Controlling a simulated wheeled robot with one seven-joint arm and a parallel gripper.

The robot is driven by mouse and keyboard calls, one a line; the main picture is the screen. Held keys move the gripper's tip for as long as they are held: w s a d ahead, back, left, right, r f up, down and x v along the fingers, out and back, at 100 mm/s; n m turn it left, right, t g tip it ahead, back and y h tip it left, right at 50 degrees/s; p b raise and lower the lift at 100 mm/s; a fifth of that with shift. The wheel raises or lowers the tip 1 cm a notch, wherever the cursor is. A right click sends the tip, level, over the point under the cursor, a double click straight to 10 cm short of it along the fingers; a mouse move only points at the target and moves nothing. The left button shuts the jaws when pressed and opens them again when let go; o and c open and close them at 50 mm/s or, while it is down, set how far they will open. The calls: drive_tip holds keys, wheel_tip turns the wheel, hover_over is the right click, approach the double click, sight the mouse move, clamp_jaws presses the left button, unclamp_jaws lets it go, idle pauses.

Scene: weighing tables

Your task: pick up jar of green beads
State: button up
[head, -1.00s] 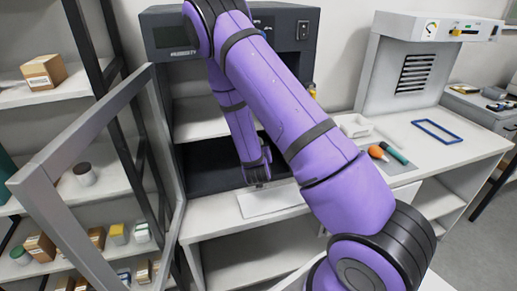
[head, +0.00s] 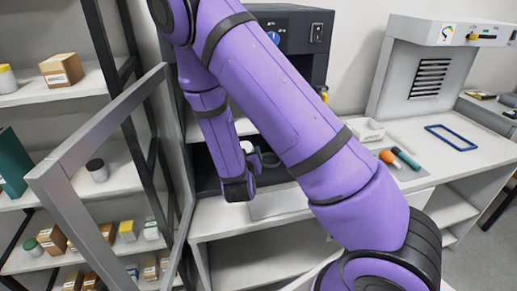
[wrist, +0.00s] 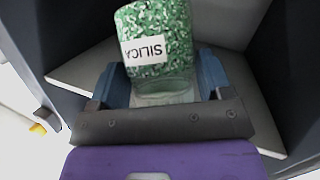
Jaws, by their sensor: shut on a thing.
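The jar of green beads (wrist: 160,35) shows in the wrist view as a clear jar full of green and white granules, with a white label that carries the word SILICA. My gripper (wrist: 162,82) is shut on it, with a blue finger on each side of its lower, clear part. In the head view my gripper (head: 240,188) is in front of the dark cabinet's opening. The jar is mostly hidden there behind my arm and wrist.
The dark cabinet (head: 305,32) stands on a white bench (head: 225,220). A grey open door frame (head: 100,135) is close on the left, before shelves of small boxes and jars. On the right lie a blue frame (head: 450,137) and an orange-and-teal tool pair (head: 398,158).

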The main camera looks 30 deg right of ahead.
drive_tip(key=s+a+r+m+g+y, duration=0.1)
drive_tip(key=s+a+y, duration=0.1)
drive_tip(key=a, duration=0.3)
drive_tip(key=s+a+r+m+g+y, duration=0.1)
drive_tip(key=s+a+g, duration=0.1)
drive_tip(key=a, duration=0.4)
drive_tip(key=shift+s+y, duration=0.25)
drive_tip(key=shift+y, duration=0.15)
